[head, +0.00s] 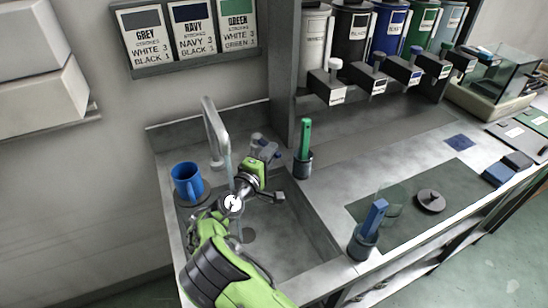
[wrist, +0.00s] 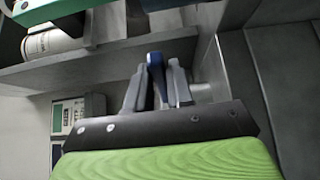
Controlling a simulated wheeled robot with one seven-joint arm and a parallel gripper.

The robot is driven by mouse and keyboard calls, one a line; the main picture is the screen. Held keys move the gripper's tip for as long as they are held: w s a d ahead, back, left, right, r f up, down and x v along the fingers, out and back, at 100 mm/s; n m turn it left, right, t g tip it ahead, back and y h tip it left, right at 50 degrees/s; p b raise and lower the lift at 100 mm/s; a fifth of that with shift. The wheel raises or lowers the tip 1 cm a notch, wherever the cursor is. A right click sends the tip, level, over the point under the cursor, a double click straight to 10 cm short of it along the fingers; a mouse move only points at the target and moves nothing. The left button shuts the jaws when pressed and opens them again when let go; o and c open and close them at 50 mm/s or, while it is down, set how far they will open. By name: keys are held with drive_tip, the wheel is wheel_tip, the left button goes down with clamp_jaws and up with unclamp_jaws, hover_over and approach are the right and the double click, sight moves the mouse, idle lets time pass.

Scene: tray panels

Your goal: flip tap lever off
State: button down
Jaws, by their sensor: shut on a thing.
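The grey tap (head: 212,125) arches over the metal sink (head: 285,235) in the head view, and a pale streak like running water hangs below its spout. My gripper (head: 266,152) is behind the sink, just right of the tap. In the wrist view its two grey fingers (wrist: 157,88) are shut on a narrow blue-tipped piece, which looks like the tap lever (wrist: 155,62). My wrist and fingers hide most of the lever in the head view, so its angle is unclear.
A blue mug (head: 187,182) stands on the sink's left ledge, close to my arm. A green-handled tool (head: 305,140) stands in a holder right of my gripper. A blue-handled tool (head: 375,218) stands in a front cup. Dispensers (head: 352,40) line the back.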

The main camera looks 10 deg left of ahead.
drive_tip(key=shift+a, duration=0.1)
drive_tip(key=c, duration=1.1)
unclamp_jaws()
drive_tip(key=p+v, duration=0.2)
drive_tip(key=v, duration=1.3)
drive_tip(key=shift+s+a, duration=0.15)
drive_tip(key=shift+s, duration=0.25)
